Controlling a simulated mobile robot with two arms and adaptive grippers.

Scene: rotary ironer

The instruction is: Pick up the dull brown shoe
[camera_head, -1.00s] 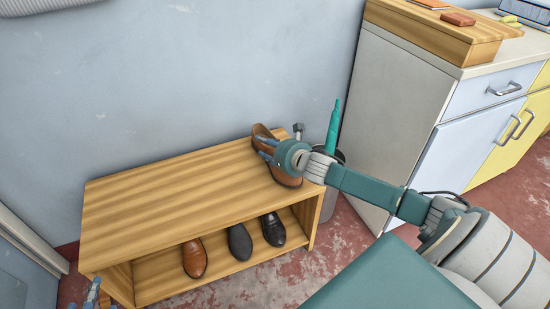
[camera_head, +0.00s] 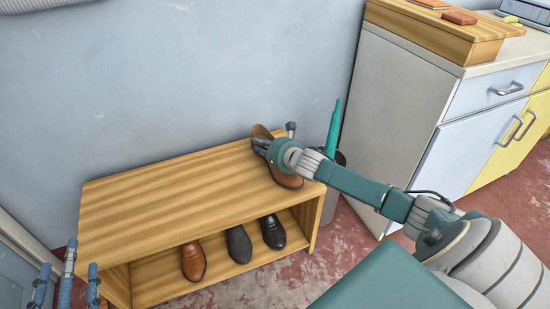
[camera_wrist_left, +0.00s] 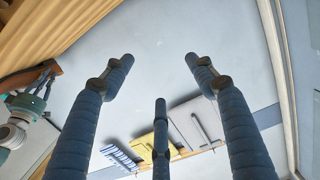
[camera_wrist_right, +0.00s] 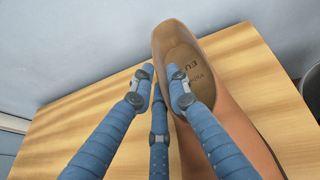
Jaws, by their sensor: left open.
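A brown leather shoe (camera_head: 290,180) with a tan insole lies on the right end of the wooden shoe rack's top (camera_head: 180,190). It also shows large in the right wrist view (camera_wrist_right: 225,100). My right gripper (camera_wrist_right: 161,76) is at the shoe's near side. Its fingers are close together, one outside the rim and one over the opening. I cannot tell whether they clamp the rim. On the lower shelf stand an orange-brown shoe (camera_head: 194,261), a dark grey shoe (camera_head: 239,244) and a black shoe (camera_head: 272,232). My left gripper (camera_wrist_left: 158,75) is open and empty, left of the rack.
A grey bin (camera_head: 330,202) holding a teal pointed object (camera_head: 334,125) stands right of the rack. A white cabinet (camera_head: 395,120) with a wooden top block stands beyond it. The blue-grey wall (camera_head: 180,90) is behind. The rack top left of the shoe is clear.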

